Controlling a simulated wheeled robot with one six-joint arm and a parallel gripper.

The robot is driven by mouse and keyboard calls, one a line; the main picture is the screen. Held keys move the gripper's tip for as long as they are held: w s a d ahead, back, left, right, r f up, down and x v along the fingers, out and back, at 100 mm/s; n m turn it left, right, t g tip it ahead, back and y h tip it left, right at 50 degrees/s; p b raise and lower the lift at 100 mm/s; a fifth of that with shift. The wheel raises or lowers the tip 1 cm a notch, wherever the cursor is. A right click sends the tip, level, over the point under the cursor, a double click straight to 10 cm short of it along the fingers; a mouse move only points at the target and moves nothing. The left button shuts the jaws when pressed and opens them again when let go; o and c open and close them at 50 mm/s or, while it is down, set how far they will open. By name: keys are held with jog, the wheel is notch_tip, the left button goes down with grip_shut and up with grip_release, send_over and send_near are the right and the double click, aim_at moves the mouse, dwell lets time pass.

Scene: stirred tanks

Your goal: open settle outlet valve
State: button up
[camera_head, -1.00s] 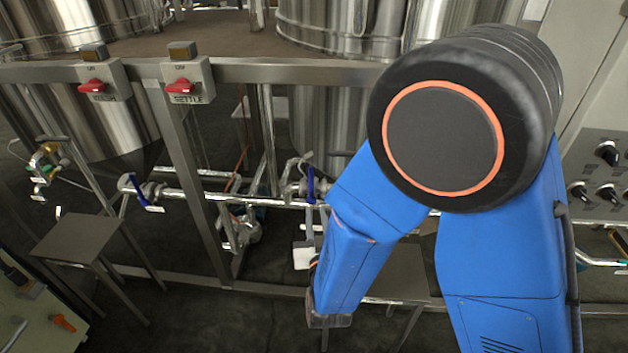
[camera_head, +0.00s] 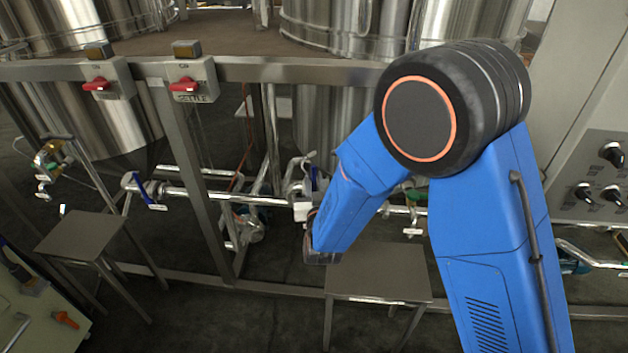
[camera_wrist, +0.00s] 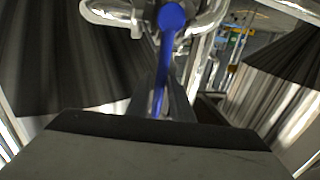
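A valve with a blue lever handle (camera_head: 314,179) sits on the horizontal pipe in the middle of the head view, just above my gripper (camera_head: 302,212). I cannot read a label that names it as the settle outlet valve. In the wrist view the blue handle (camera_wrist: 169,50) runs from its round end at the top down towards the broad grey gripper part at the bottom edge. A second blue-handled valve (camera_head: 139,187) is on the same pipe farther left.
A switch box marked SETTLE (camera_head: 191,82) with a red knob is on the frame rail, beside another red-knob box (camera_head: 100,82). A steel upright (camera_head: 190,170) stands left of the middle valve. Small steel tables (camera_head: 380,275) (camera_head: 82,238) stand in front. A control cabinet (camera_head: 590,160) is at right.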

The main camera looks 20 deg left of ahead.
jog(key=shift+w, duration=0.15)
jog(key=shift+c, duration=0.7)
grip_shut()
jog(key=shift+a, duration=0.15)
